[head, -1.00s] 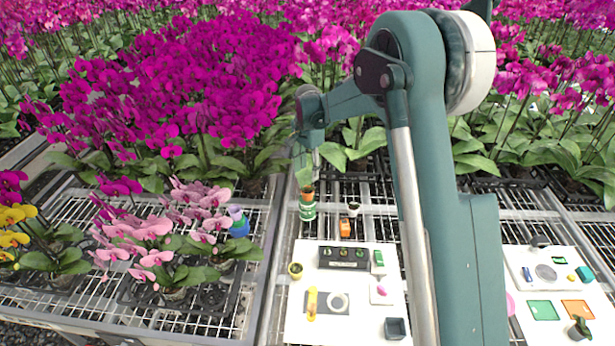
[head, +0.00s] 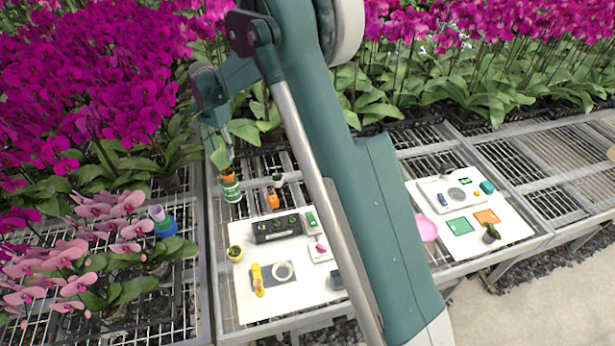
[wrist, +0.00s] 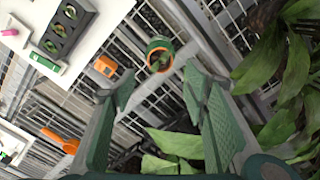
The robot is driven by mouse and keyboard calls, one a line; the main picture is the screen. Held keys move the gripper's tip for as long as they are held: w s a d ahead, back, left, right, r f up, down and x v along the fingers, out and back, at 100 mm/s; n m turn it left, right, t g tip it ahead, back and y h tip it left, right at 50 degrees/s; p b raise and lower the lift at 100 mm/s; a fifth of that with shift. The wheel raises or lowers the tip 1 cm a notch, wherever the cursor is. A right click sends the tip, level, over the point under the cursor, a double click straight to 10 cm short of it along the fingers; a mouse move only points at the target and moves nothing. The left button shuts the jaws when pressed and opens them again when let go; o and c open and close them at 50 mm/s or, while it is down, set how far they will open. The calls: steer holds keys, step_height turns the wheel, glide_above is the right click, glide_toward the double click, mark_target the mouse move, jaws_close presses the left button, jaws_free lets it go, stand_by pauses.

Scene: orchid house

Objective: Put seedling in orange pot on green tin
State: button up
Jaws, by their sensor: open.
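The orange pot (head: 227,175) stands on the green tin (head: 231,191) on the wire bench, behind the white board. In the wrist view the orange pot (wrist: 159,46) shows from above, with green foliage in it. It lies ahead of my fingers and between their lines. My gripper (head: 217,146) is open and empty, just above the pot in the head view; it also shows in the wrist view (wrist: 158,82). Fingers and seedling overlap in the head view, so I cannot tell whether they touch. No finger is closed around the pot.
An orange block (head: 272,198) and a small white pot (head: 278,179) stand right of the tin. Orchid leaves (wrist: 285,90) crowd my gripper's right side.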

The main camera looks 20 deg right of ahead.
steer(key=s+d+r+n+t, duration=0.2)
steer(key=s+d+r, duration=0.6)
steer(key=s+r, duration=0.2)
steer(key=s+d+r+n+t, duration=0.1)
steer(key=s+d+r+n, duration=0.1)
steer(key=s+d+r, duration=0.8)
steer(key=s+d+n+t, duration=0.2)
steer(key=s+d, duration=0.3)
steer(key=s, duration=0.9)
steer(key=s+d+f+n+t, duration=0.1)
steer(key=s+d, duration=0.4)
steer(key=s, duration=0.9)
steer(key=shift+s+d+f+n+t, duration=0.2)
steer(key=shift+s+n+t, duration=0.15)
steer(key=shift+n+t, duration=0.45)
